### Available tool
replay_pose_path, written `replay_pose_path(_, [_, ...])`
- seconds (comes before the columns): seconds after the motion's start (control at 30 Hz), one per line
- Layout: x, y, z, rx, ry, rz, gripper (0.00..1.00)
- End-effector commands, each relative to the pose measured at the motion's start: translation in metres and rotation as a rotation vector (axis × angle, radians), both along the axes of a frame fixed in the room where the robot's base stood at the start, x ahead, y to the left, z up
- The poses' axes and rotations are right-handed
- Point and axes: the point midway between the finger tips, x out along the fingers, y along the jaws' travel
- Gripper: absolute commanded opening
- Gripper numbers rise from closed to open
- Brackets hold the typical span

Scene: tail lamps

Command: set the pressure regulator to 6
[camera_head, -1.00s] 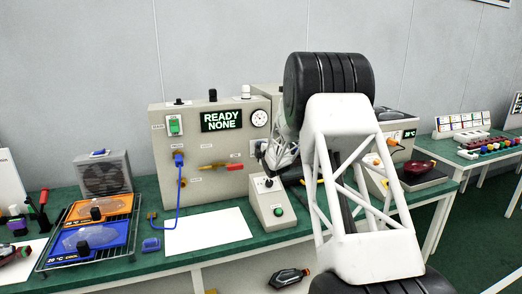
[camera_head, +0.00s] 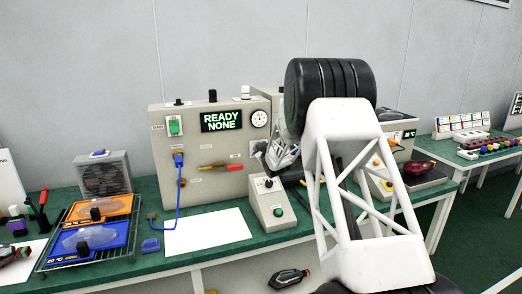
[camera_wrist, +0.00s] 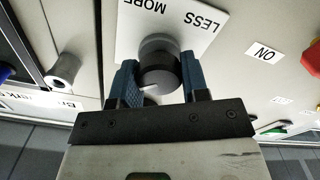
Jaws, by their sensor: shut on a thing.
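The regulator knob (camera_wrist: 158,72) is a dark round knob with a pale pointer mark, on a white plate (camera_wrist: 200,18) lettered MORE and LESS, in the wrist view. My gripper (camera_wrist: 160,85) has its blue fingers on both sides of the knob and is shut on it. In the head view my arm covers most of the gripper and the knob, at the right part of the grey test panel (camera_head: 215,185). The round pressure gauge (camera_head: 259,118) sits above on that panel. Its needle is too small to read.
The panel display (camera_head: 221,121) reads READY NONE. A blue hose (camera_head: 179,200) hangs from the panel front. A small grey box (camera_head: 268,200) with a green button stands below my gripper. A white sheet (camera_head: 206,232) lies on the green bench. A rack of trays (camera_head: 90,235) is at left.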

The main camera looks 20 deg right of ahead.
Motion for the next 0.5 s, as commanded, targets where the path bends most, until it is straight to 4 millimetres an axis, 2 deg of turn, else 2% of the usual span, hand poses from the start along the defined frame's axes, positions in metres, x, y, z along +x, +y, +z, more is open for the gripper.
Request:
replay_pose_path(0.2, [-0.0001,-0.0006,0.0000,0.162,0.000,0.000,0.18])
replay_pose_path(0.5, [-0.0002,-0.0009,-0.0001,0.283,0.000,0.000,0.18])
